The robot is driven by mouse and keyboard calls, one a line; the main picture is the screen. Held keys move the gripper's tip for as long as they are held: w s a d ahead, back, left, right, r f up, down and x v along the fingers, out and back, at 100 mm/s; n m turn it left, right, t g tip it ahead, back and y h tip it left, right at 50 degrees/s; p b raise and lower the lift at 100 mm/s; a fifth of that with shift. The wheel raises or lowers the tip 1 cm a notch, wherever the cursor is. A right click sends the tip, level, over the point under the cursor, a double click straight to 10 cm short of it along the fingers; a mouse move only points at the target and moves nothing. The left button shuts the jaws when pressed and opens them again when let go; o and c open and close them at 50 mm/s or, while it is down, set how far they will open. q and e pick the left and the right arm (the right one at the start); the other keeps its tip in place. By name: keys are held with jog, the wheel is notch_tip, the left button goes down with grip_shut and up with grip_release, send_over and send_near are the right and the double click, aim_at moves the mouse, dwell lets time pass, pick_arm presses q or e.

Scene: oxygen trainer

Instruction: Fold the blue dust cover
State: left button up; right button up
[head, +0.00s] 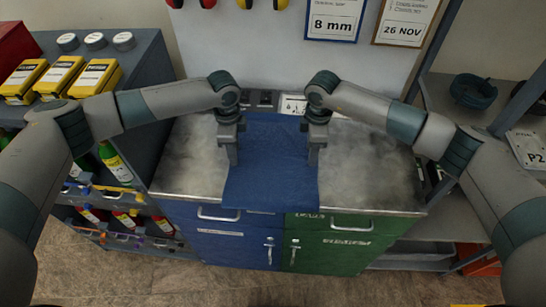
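The blue dust cover (268,185) lies spread on the metal bench top (370,165), and its near edge reaches the bench's front edge. My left gripper (231,160) points down at the cover's left edge. My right gripper (313,160) points down at its right edge. Both stand at about the same depth, near the middle of the cover's length. The fingertips are small, and I cannot tell whether they are closed on the cloth. The far end of the cover lies between the two wrists.
Small items, including a white label (293,104), stand behind the cover at the bench's back. Blue drawers (230,240) and a green cabinet (330,250) are below. A left shelf holds yellow boxes (95,77) and bottles. A right shelf (475,130) stands close. Bare bench top flanks the cover.

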pick_arm(q)
jog(key=shift+f, duration=0.2)
pick_arm(e)
jog(key=shift+f, duration=0.2)
pick_arm(q)
grip_shut()
pick_arm(e)
grip_shut()
pick_arm(q)
jog(key=shift+r, duration=0.1)
pick_arm(e)
jog(key=shift+r, duration=0.15)
